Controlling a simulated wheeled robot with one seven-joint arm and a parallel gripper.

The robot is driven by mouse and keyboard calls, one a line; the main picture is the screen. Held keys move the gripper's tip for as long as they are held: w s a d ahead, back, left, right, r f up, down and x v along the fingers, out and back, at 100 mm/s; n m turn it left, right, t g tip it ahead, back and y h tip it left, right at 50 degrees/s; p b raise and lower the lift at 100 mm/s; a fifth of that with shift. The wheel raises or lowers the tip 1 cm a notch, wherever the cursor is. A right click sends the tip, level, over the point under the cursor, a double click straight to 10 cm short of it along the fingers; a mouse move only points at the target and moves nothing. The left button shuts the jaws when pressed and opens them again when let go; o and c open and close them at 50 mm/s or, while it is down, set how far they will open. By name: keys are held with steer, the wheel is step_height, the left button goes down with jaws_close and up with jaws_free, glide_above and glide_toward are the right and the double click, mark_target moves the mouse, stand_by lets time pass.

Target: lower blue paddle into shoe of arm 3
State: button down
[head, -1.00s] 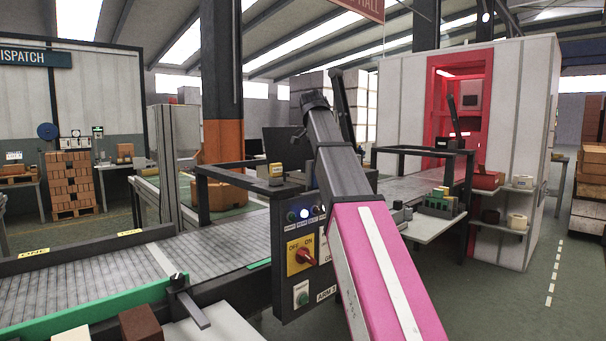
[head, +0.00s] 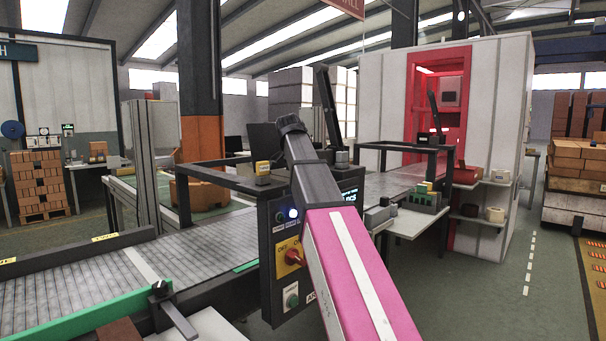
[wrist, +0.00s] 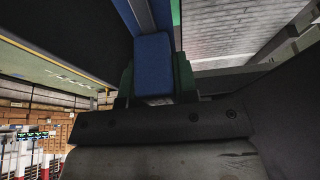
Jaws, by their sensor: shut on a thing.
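The blue paddle (wrist: 153,62) is in the wrist view, upper middle, its top end meeting a grey bar-like part. My gripper (wrist: 154,82) is shut on it, with a green finger on each side. In the head view my gripper and the paddle are not seen; my pink arm hides part of the control panel. The dark control panel (head: 269,262) has a red rotary switch, and its arm label is partly covered. A dark bar on a post (head: 172,308) stands at the conveyor's near edge. I cannot tell which part is the shoe.
A grey conveyor (head: 80,283) with a green near rail (head: 100,312) runs from the lower left toward the red-framed opening (head: 440,92). A side shelf (head: 412,224) carries small items. The floor (head: 480,300) at right is open.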

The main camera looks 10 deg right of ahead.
steer(key=shift+f, duration=3.75)
